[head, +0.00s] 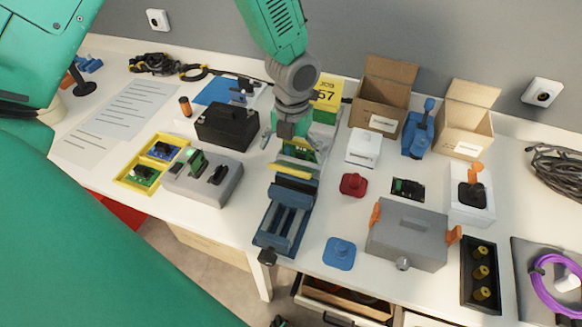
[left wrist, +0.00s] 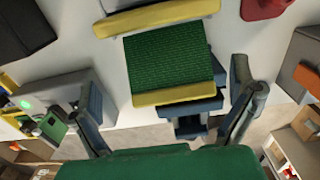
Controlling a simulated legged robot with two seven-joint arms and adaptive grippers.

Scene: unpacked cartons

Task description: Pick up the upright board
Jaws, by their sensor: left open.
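A green board (left wrist: 168,58) stands between the yellow jaw faces of a blue vise (head: 285,215). In the left wrist view it fills the middle, a yellow jaw strip on each side. In the head view my gripper mostly hides it. My left gripper (head: 291,146) is open over the vise. In the left wrist view its two fingers stand apart, one to each side of the board, with nothing held. A smaller green board (head: 197,162) stands in a grey fixture (head: 222,190) left of the vise. My right gripper is not in view.
A black box (head: 227,126) stands left of the gripper. A red piece (head: 353,185), a white box (head: 364,147) and a grey case (head: 407,235) with orange clips lie to the right. Open cartons (head: 383,92) stand at the back. An open drawer (head: 345,303) is below the front edge.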

